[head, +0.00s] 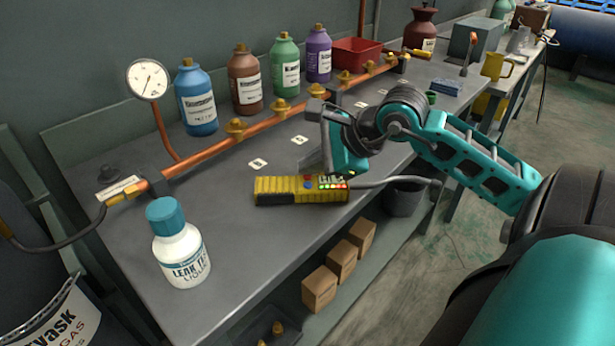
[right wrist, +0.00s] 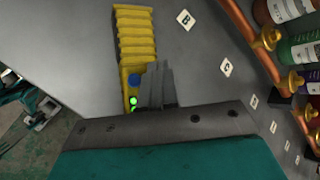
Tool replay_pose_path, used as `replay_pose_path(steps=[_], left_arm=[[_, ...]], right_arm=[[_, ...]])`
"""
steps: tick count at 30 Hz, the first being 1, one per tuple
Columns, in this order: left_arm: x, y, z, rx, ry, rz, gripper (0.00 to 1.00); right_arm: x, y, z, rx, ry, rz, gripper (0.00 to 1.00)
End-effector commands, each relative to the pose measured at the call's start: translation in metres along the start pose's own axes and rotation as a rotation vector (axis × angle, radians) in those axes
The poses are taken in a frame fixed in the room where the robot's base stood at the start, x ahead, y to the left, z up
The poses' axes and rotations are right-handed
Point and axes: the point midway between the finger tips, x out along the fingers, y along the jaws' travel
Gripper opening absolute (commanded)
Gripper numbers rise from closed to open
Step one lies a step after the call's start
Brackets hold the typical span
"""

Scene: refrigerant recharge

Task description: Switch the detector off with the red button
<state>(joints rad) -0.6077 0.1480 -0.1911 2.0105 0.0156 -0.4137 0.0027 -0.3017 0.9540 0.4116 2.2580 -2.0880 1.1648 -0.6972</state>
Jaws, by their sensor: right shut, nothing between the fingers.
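The yellow detector (head: 285,190) lies on the grey workbench, with its ribbed grip to the left and its panel of small lit lights and buttons to the right. A grey probe hose leaves its right end. In the right wrist view the detector (right wrist: 136,40) shows a blue button (right wrist: 134,80) and a lit green light (right wrist: 133,100). My left gripper is not in view.
A copper pipe (head: 285,108) with brass valves runs along the bench behind the detector. A white leak-test bottle (head: 181,255) stands front left. Several coloured bottles and a red bin (head: 356,52) stand at the back. Marked cards lie between pipe and detector.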

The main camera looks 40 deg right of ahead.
Motion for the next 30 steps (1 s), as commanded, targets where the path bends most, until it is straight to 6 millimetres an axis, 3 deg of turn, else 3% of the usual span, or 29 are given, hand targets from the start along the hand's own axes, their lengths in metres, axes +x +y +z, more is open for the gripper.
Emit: replay_pose_path(steps=[30], left_arm=[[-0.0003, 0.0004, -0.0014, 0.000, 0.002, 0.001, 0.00]], right_arm=[[-0.0064, -0.0051, 0.0046, -0.001, 0.001, -0.001, 0.00]])
